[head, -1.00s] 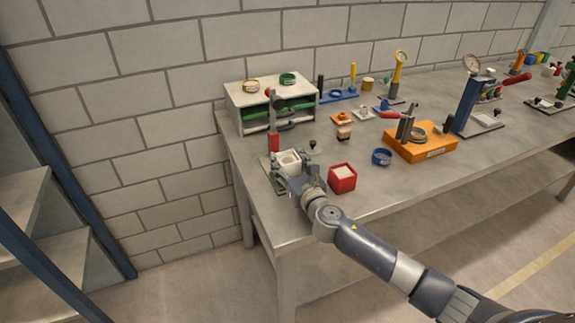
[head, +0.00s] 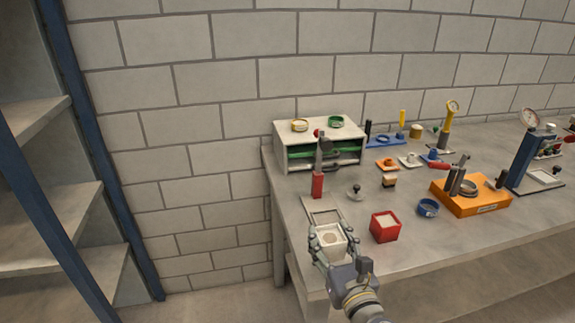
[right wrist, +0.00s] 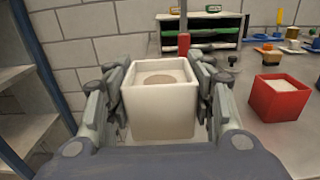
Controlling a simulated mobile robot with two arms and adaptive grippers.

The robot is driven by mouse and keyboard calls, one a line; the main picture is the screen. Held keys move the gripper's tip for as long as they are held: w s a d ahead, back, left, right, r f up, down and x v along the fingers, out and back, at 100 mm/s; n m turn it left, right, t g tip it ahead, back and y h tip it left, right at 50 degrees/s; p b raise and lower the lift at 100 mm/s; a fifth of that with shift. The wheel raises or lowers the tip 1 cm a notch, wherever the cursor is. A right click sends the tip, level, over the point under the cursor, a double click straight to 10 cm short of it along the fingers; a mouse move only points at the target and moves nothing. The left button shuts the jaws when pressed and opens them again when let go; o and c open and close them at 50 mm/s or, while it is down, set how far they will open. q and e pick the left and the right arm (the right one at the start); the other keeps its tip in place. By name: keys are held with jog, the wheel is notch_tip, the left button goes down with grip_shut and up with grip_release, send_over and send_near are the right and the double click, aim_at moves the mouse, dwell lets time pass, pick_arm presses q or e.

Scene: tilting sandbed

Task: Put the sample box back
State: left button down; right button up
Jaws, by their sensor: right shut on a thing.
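A white sample box (head: 331,239) with sand-coloured content is held by my right gripper (head: 329,245) at the bench's front left corner. In the right wrist view the white box (right wrist: 160,110) sits upright between the two fingers of the gripper (right wrist: 163,105), which are shut on its sides. A flat grey plate with a frame (head: 323,214) lies on the bench just behind the box. My left gripper is in neither view.
A red box with pale content (head: 385,227) stands close to the right. A red-handled tool (head: 318,182) stands behind, before a white cabinet (head: 293,160). Shelves (head: 50,230) stand left of the bench.

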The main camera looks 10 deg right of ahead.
jog(key=s, duration=0.2)
jog(key=s+f, duration=0.1)
jog(key=s, duration=0.2)
jog(key=s+f, duration=0.1)
jog(key=s, duration=0.1)
jog(key=shift+s+a+f, duration=0.1)
jog(key=shift+s+a, duration=0.15)
jog(key=shift+a, duration=0.05)
send_near(330, 257)
jog(key=shift+s+d+r+h, duration=0.1)
jog(key=shift+s+r+h, duration=0.05)
jog(key=shift+s, duration=0.7)
jog(key=shift+s+d+r+h, duration=0.1)
jog(key=shift+s+h, duration=0.05)
jog(key=shift+s, duration=0.7)
jog(key=shift+a, duration=0.1)
